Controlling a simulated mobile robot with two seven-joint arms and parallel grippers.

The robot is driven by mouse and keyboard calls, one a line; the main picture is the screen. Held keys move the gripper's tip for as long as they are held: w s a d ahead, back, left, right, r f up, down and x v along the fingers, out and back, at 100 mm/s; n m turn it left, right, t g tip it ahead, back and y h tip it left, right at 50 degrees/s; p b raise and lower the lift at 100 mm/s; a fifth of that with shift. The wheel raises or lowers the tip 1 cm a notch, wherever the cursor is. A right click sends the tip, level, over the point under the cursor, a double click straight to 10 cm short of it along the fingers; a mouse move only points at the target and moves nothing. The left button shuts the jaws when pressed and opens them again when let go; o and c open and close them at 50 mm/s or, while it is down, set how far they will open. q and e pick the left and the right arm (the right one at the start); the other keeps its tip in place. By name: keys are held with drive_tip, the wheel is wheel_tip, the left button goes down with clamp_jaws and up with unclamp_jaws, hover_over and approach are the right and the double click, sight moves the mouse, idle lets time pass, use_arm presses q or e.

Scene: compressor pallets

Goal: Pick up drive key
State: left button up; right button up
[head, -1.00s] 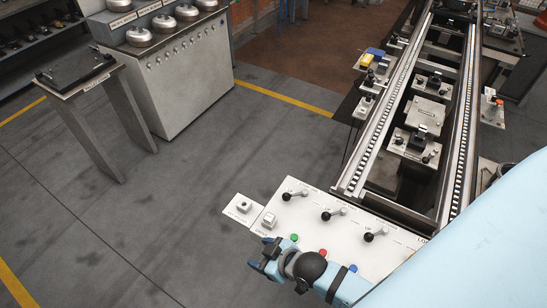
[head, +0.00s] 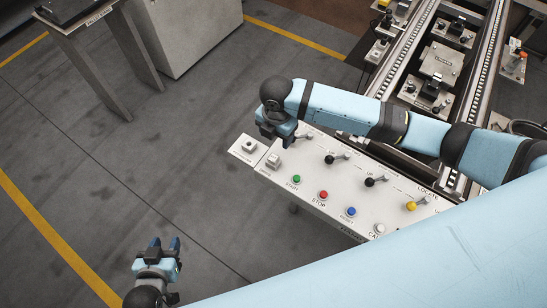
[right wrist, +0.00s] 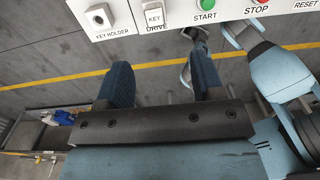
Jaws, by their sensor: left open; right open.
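A small pale block marked KEY (right wrist: 153,15), above the word DRIVE, stands at the left end of the white control panel; it also shows in the head view (head: 273,160). My right gripper (right wrist: 163,75) is open and empty, its two dark blue fingers apart below the block in the wrist view. In the head view my right gripper (head: 277,132) is by the panel's back left corner, near the block. My left gripper (head: 165,244) is open and empty over the floor at lower left. I cannot tell whether the key is separate from its switch.
The key holder (head: 248,148) is a small plate beside the panel (head: 335,190), which bears several levers and coloured buttons. A conveyor (head: 390,60) runs behind it. A stand (head: 90,50) is at upper left. The floor at left is clear.

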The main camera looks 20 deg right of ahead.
hover_over(274, 157)
drive_tip(key=f, duration=0.7)
drive_tip(key=shift+s+d+p, duration=0.2)
drive_tip(key=shift+s+p, duration=0.05)
drive_tip(key=shift+p, duration=0.05)
drive_tip(key=f, duration=0.3)
drive_tip(key=f+p, duration=0.1)
drive_tip(key=shift+w+a+f, duration=0.25)
drive_tip(key=shift+a+f, duration=0.05)
drive_tip(key=shift+f, duration=0.55)
drive_tip(key=c, duration=1)
